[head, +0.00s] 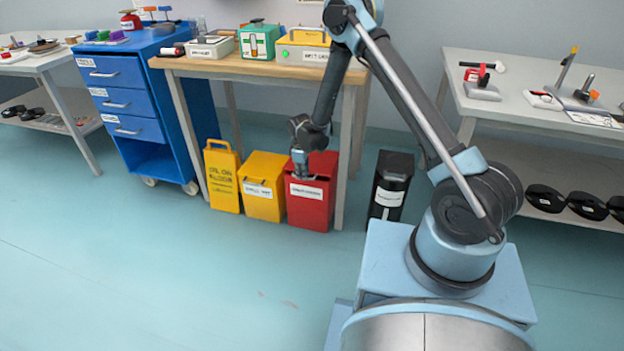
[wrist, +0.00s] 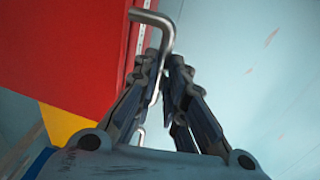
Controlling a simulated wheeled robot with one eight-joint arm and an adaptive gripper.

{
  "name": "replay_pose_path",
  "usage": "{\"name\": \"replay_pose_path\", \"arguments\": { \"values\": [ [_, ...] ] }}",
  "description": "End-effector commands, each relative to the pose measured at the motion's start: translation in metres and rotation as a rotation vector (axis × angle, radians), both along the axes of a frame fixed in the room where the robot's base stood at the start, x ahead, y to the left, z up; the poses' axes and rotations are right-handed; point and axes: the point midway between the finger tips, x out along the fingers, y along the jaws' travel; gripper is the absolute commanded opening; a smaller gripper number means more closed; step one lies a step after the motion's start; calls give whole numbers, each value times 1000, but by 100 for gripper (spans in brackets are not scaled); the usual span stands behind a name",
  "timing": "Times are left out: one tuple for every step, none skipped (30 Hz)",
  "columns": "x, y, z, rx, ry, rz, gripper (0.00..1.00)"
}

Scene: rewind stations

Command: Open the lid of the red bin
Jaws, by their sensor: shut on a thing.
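The red bin (head: 308,205) stands on the floor in front of the wooden bench, with a white label on its front. Its red lid (head: 325,162) is partly hidden behind my gripper (head: 300,165), which is at the top front of the bin. How far the lid is raised I cannot tell. In the wrist view a bent metal handle (wrist: 158,20) sticks out beside the red surface (wrist: 75,55). My gripper (wrist: 164,68) is shut on this handle, its fingers on either side of the rod.
A black bin (head: 390,185) stands to the right of the bench leg (head: 345,150). The wooden bench (head: 250,70) overhangs behind. The floor in front is clear.

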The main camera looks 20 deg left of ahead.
Motion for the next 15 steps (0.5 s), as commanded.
{"name": "replay_pose_path", "arguments": {
  "values": [
    [1, 5, 8, 1, 21, 4, 0],
    [1, 6, 13, 0, 37, 6, 0],
    [3, 7, 20, 0, 60, 6, 0],
    [4, 7, 25, 0, 76, 6, 0],
    [6, 7, 30, 0, 91, 7, 0],
    [8, 7, 37, 2, 108, 7, 0],
    [10, 8, 43, 2, 116, 7, 0],
    [12, 7, 48, 2, 122, 8, 0],
    [15, 7, 55, 3, 126, 8, 0],
    [16, 8, 58, 3, 126, 9, 0],
    [18, 8, 62, 3, 126, 9, 0],
    [20, 8, 66, 3, 125, 10, 0],
    [21, 8, 68, 3, 124, 10, 0],
    [22, 8, 70, 3, 124, 10, 0],
    [23, 8, 71, 3, 123, 10, 0]
  ]
}}
